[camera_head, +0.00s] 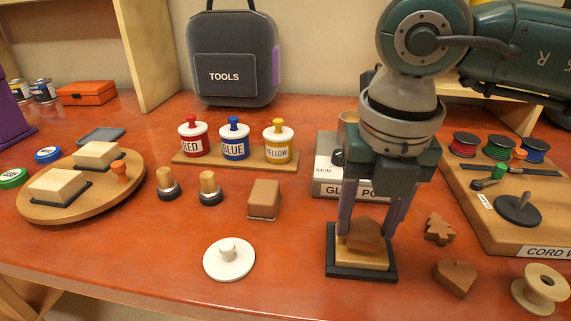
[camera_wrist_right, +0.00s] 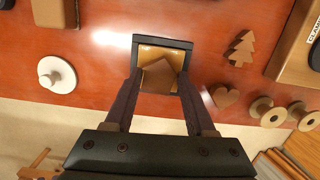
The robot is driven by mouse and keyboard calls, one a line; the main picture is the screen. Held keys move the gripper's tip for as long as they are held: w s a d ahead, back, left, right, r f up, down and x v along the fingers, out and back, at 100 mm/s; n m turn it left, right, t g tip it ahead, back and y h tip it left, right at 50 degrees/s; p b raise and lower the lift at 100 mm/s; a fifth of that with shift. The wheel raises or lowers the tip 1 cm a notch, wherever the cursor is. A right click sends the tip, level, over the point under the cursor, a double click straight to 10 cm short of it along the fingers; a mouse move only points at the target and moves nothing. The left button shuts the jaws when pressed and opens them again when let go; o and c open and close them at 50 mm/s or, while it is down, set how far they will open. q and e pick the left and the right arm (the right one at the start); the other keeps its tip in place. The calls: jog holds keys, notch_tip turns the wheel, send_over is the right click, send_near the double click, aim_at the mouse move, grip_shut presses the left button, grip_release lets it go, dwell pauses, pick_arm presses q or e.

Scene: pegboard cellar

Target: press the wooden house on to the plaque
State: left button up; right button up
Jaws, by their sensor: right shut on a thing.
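The wooden house (camera_head: 368,236) is a small brown block with a pointed roof. My right gripper (camera_head: 366,226) is shut on it, one finger at each side, over the plaque (camera_head: 362,273). The plaque is a dark square frame with a yellow-tan face, lying on the red-brown table. In the right wrist view the house (camera_wrist_right: 160,76) covers much of the plaque's face, and the plaque's dark far rim (camera_wrist_right: 162,39) shows beyond the roof. I cannot tell whether the house touches the face. My left gripper is not in view.
A wooden tree (camera_head: 438,229) and a wooden heart (camera_head: 455,278) lie right of the plaque, with a spool (camera_head: 540,288) beyond. A glue pot stand (camera_head: 326,187) is behind. A white lid (camera_head: 229,258) and a brown block (camera_head: 264,198) are left. Bare table lies between lid and plaque.

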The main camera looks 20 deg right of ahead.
jog(key=shift+f, duration=0.25)
jog(key=shift+f+b, duration=0.2)
jog(key=shift+b, duration=0.25)
dwell(0.5)
dwell(0.7)
jog(key=shift+f, duration=0.15)
dwell(0.7)
jog(key=o, duration=1.5)
jog(key=shift+o, duration=0.2)
